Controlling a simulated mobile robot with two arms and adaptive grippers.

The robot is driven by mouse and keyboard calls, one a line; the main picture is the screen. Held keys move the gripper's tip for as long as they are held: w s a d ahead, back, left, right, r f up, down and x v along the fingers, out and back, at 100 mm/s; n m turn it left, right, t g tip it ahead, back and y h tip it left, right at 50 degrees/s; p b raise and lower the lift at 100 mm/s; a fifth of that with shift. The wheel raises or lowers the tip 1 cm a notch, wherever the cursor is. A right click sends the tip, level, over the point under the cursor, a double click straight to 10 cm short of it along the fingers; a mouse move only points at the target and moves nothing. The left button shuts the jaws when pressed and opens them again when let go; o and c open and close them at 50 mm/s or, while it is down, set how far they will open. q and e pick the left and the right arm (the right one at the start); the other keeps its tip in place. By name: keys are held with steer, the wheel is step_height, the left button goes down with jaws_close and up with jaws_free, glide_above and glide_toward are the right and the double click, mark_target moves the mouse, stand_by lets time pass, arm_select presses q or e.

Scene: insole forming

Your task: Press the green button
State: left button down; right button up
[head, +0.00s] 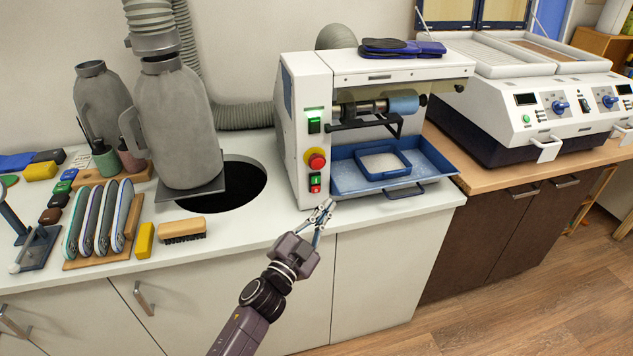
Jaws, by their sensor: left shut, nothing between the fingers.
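The white machine (298,128) stands on the counter with controls on its left front panel. My right gripper is not in view.
A blue tray (345,178) sticks out of the machine right of my gripper. A wooden brush (182,231) and a yellow block (145,240) lie left on the counter, near a round dark opening (235,188). Another white machine (500,100) stands at the right.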

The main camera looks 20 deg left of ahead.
mark_target(316, 180)
arm_select(q)
steer(key=shift+w+a+b, duration=0.2)
steer(key=shift+w+a, duration=0.5)
steer(key=shift+w, duration=0.3)
steer(key=shift+w+a+b, duration=0.25)
steer(key=shift+w+a, duration=0.4)
steer(key=shift+w, duration=0.35)
steer(key=shift+w+a+b, duration=0.2)
steer(key=shift+w+a, duration=0.5)
steer(key=shift+w, duration=0.3)
steer(key=shift+w, duration=0.1)
steer(key=shift+w+a, duration=0.2)
steer(key=shift+w, duration=0.05)
